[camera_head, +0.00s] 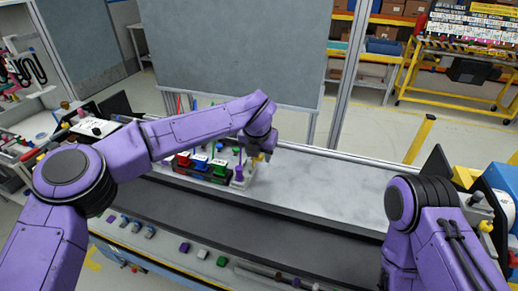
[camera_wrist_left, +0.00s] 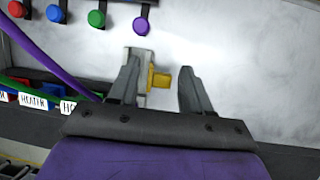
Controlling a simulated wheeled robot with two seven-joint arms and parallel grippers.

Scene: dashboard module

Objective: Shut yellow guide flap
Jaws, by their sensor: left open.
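A small yellow piece, which looks like the guide flap (camera_wrist_left: 160,79), sticks out to the right from a pale grey bracket (camera_wrist_left: 138,58) in the left wrist view. It also shows as a small yellow spot in the head view (camera_head: 261,156), at the right end of the module with red, blue and green blocks (camera_head: 203,168). My left gripper (camera_wrist_left: 159,72) is open, with one finger over the bracket and the other right of the flap with a gap. In the head view, my left gripper (camera_head: 262,150) is above the bracket and mostly hides it. My right gripper is out of view.
Red, blue and green knobs (camera_wrist_left: 97,18) line the pale worktop beyond the gripper in the left wrist view. Labelled blocks (camera_wrist_left: 33,101) stand at left, crossed by a purple rod (camera_wrist_left: 48,54). The pale worktop (camera_head: 330,185) right of the module is clear.

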